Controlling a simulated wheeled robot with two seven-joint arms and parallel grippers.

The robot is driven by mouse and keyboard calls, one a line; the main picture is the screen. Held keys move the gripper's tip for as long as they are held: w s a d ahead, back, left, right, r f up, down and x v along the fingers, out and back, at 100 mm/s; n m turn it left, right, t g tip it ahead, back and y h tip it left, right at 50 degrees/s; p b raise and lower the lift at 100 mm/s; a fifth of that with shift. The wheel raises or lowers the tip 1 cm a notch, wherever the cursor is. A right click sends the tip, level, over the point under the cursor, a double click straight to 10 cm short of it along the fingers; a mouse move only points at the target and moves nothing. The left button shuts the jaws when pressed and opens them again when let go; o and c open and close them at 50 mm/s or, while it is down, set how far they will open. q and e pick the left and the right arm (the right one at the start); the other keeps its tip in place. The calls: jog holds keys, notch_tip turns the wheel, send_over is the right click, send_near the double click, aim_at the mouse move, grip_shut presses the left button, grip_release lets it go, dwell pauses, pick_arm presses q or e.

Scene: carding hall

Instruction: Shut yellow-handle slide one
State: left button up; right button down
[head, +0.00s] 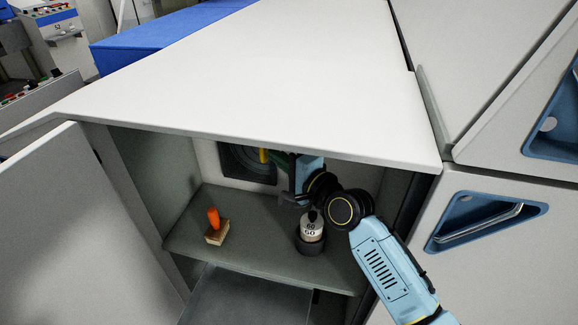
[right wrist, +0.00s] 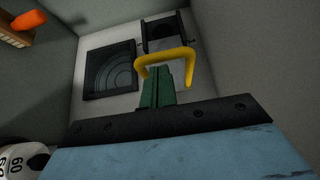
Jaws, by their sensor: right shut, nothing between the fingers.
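The yellow handle (right wrist: 182,55), a bent bar, is on the back wall of the open cabinet compartment. It sits in front of a square with a black upper part (right wrist: 166,26) and a grey lower band; a piece of the handle shows in the head view (head: 264,155). My right gripper (right wrist: 163,70) is shut and empty. Its green fingers point at the back wall, with their tips just below the bar and between its two ends; I cannot tell whether they touch it. In the head view the right gripper (head: 275,158) is partly hidden under the cabinet top. My left gripper is not in view.
A dark square panel with curved rings (right wrist: 110,70) is left of the handle. On the shelf (head: 262,258) stand an orange-handled brush (head: 216,233) and a bottle marked 60 (head: 311,229), close under my right arm. The open door (head: 75,230) is at left; the white top (head: 270,80) overhangs.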

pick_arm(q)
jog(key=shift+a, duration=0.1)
pick_arm(e)
jog(key=shift+w, duration=0.1)
